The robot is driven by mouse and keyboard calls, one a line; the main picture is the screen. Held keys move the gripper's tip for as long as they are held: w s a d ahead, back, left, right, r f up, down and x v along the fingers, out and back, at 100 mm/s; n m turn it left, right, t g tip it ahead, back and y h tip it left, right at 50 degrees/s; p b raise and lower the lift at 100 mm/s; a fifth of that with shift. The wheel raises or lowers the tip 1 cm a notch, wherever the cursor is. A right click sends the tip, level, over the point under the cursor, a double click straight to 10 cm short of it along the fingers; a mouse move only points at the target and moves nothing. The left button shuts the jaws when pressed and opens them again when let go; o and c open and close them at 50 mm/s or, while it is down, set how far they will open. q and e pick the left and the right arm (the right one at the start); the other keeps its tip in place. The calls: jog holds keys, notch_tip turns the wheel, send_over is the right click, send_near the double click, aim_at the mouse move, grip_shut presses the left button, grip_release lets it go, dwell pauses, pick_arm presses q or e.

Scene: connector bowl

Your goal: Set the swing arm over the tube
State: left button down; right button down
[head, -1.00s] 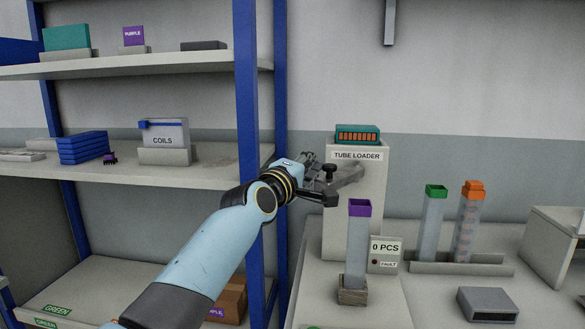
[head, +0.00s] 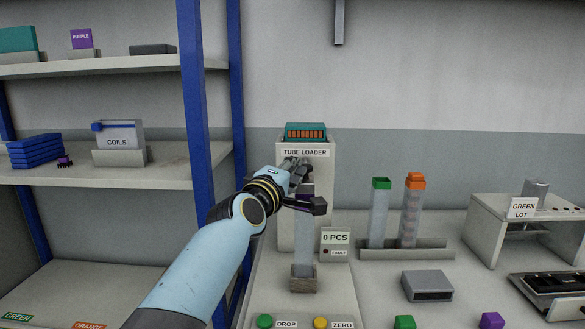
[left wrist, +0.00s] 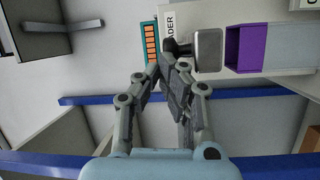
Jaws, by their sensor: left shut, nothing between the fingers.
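The clear tube (head: 304,245) stands upright in a small block (head: 303,279) before the TUBE LOADER (head: 322,180). Its purple top is mostly behind my left gripper (head: 299,165) in the head view. The left wrist view shows the square purple mouth (left wrist: 246,48) of the tube. The grey swing arm's end block (left wrist: 207,50) lies right beside that mouth, with a black knob (left wrist: 180,48) on its near side. My left gripper (left wrist: 172,68) is shut and empty, its fingertips at the knob; whether they touch cannot be told. The swing arm is largely hidden in the head view.
A rack (head: 410,253) holds a green-topped tube (head: 379,215) and an orange-topped tube (head: 411,212) to the right. The blue shelf post (head: 198,110) stands close left of my arm. A 0 PCS sign (head: 335,239) stands beside the tube. DROP and ZERO buttons sit in front.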

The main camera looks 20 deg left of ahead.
pick_arm(q)
jog(key=shift+d, duration=0.15)
pick_arm(e)
jog(key=shift+w+d, duration=0.15)
jog(key=shift+d, duration=0.15)
pick_arm(q)
jog(key=s+a, duration=0.1)
jog(key=s, duration=1.1)
jog(key=shift+a+f, duration=0.3)
jog(key=shift+f, duration=0.05)
pick_arm(e)
jog(key=shift+a, duration=0.15)
pick_arm(q)
jog(key=shift+w, duration=0.1)
